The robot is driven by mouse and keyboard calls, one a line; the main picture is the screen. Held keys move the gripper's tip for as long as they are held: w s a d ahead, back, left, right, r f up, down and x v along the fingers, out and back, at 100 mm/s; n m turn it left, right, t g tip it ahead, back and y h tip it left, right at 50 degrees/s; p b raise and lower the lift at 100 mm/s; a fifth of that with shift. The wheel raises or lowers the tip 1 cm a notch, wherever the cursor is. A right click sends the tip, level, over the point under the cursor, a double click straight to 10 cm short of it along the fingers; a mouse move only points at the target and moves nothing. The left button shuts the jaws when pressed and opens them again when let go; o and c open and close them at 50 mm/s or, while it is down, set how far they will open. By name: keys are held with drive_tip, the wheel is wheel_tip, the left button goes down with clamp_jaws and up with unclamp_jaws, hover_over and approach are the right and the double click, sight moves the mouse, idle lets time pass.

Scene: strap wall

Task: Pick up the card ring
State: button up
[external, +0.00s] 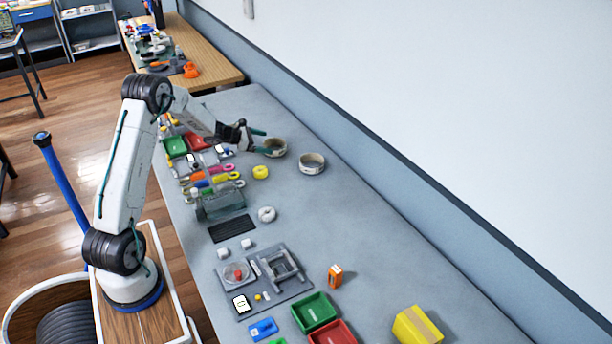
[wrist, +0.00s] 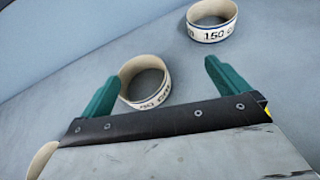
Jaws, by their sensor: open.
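Two short, cream-coloured rings with dark printed marks stand on the grey bench; I cannot tell which is the card ring. The nearer ring (external: 276,154) is at my gripper's tips, and it shows between the green fingers in the wrist view (wrist: 156,99). The other ring (external: 312,169) stands a little apart to the right, and shows at the top of the wrist view with "150" on its side (wrist: 213,34). My gripper (external: 262,141) is open and empty, its fingers (wrist: 161,72) spread around the near ring's sides. Whether they touch it is unclear.
A yellow ring (external: 261,172) and a white ring (external: 267,214) lie nearer the camera. Coloured tools and trays crowd the bench's left side. A wall (external: 400,180) runs along the right. The bench right of the rings is clear.

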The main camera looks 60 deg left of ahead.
sight(274, 144)
drive_tip(key=a+f, duration=0.1)
drive_tip(key=a+n, duration=0.1)
drive_tip(key=a+f+n+y, duration=0.1)
drive_tip(key=shift+s+a+f, duration=0.2)
drive_tip(key=shift+a+f, duration=0.15)
drive_tip(key=shift+a, duration=0.05)
drive_tip(key=shift+w+a+f, duration=0.1)
drive_tip(key=shift+w+f, duration=0.1)
drive_tip(key=shift+w, duration=0.05)
drive_tip(key=x, duration=0.7)
drive_tip(key=shift+w+a+r, duration=0.1)
drive_tip(key=shift+a+r, duration=0.05)
drive_tip(key=shift+c, duration=0.3)
drive_tip(key=c, duration=0.7)
